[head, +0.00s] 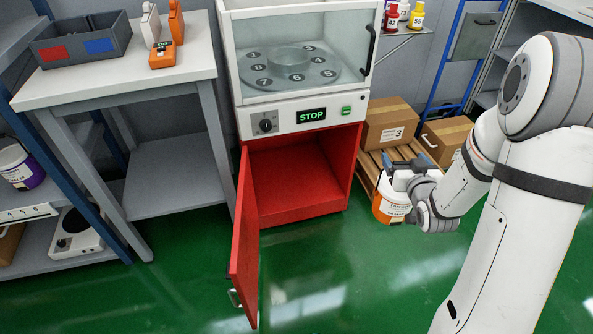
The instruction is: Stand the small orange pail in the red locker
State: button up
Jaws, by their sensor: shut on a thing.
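The small orange pail (388,209), with a white label, hangs at my gripper (388,167) to the right of the red locker. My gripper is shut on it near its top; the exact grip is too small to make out. The red locker (300,212) stands under the glass-fronted machine. Its door (245,245) is swung open toward the front left, with a handle near the lower edge. The locker's inside looks empty.
The machine (300,60) above has a "STOP" display. A grey-white workbench (125,75) stands at left. A pallet (400,153) with cardboard boxes (388,124) lies behind the pail. Green floor (320,280) in front of the locker is clear.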

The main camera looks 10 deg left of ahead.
aim_at(303, 183)
jog(key=i, duration=0.55)
jog(key=z, duration=0.15)
jog(key=k, duration=0.85)
jog(key=u, duration=0.15)
jog(key=i, duration=1.4)
jog(key=z, duration=0.05)
